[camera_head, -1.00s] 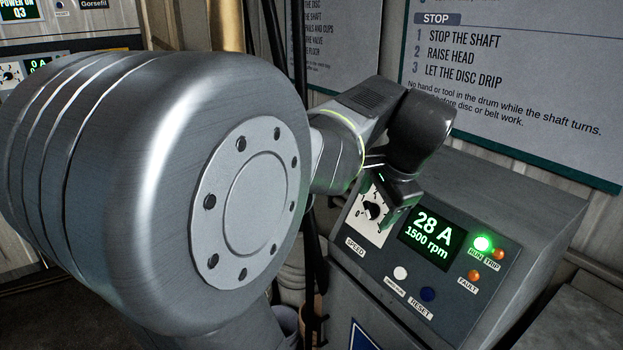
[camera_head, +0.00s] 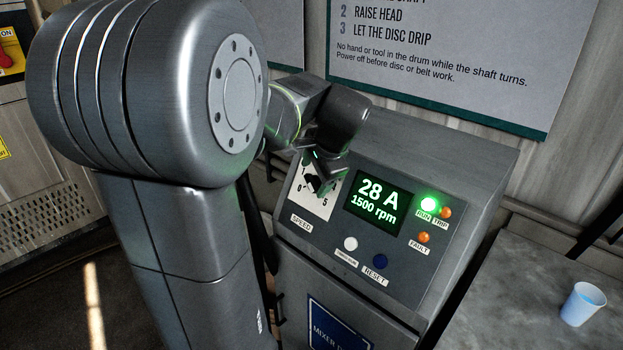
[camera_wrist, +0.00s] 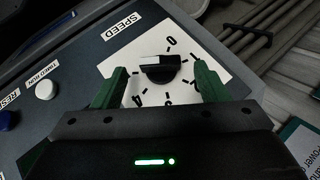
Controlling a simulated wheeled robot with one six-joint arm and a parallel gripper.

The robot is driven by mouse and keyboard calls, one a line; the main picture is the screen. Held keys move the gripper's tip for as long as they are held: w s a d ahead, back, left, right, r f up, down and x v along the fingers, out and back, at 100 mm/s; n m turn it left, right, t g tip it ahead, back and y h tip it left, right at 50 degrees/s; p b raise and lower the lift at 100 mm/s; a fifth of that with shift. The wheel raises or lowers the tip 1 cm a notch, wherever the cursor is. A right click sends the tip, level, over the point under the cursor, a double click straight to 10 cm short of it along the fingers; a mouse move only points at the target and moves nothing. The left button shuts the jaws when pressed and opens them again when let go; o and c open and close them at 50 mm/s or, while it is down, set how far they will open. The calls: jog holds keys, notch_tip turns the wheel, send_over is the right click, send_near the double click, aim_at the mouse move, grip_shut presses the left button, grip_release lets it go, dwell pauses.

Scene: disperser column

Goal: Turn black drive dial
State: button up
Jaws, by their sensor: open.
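The black dial (camera_wrist: 160,68) sits on a white scale plate (camera_wrist: 190,52) marked SPEED on the sloped grey panel. It has a pale pointer bar on one side. In the wrist view my gripper (camera_wrist: 160,85) is open, with one green finger on each side of the dial. The dial lies between and slightly beyond the fingertips; I cannot tell whether they touch it. In the head view the gripper (camera_head: 322,172) is over the dial (camera_head: 314,186), partly covering it and its scale. The display (camera_head: 379,202) reads 28 A and 1500 rpm.
Right of the display are a lit green RUN lamp (camera_head: 429,204) and orange TRIP (camera_head: 445,213) and FAULT (camera_head: 424,237) lamps. Below are a white button (camera_head: 350,243) and a blue RESET button (camera_head: 380,261). A pale cup (camera_head: 583,304) stands on the grey table at right.

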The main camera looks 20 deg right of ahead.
aim_at(312, 184)
jog(key=shift+x, duration=1.3)
jog(key=c, duration=1)
jog(key=shift+r+p, duration=0.15)
jog(key=shift+p, duration=0.25)
